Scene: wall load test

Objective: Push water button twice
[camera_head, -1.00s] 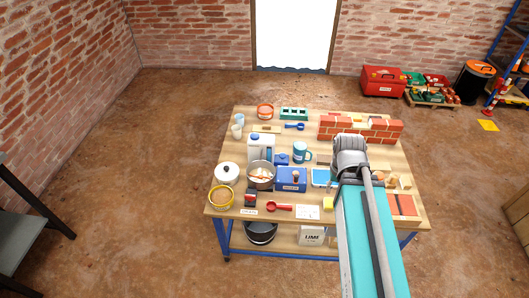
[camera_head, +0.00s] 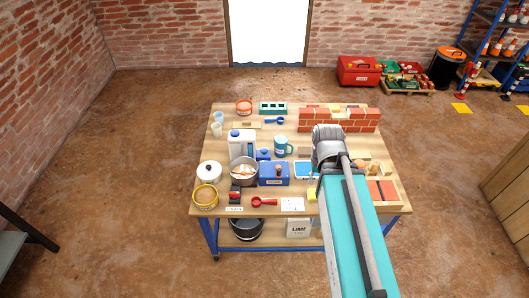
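A small black box with a red button (camera_head: 235,195) stands at the front left of the workbench, with a small label strip in front of it. I cannot read whether it is the water button. A blue box (camera_head: 274,174) with a small knob on top stands to its right, beside the steel pot (camera_head: 243,172). The grey end of my arm, with my gripper (camera_head: 315,172), hangs over the right half of the bench, well to the right of the red button. My gripper's fingers are mostly hidden behind the wrist, so their opening is unclear.
The wooden workbench (camera_head: 212,153) is crowded: a white jug (camera_head: 240,141), a blue mug (camera_head: 281,147), a white lidded pot (camera_head: 209,171), a yellow-rimmed bowl (camera_head: 205,197), a red scoop (camera_head: 263,202) and a small brick wall (camera_head: 340,121).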

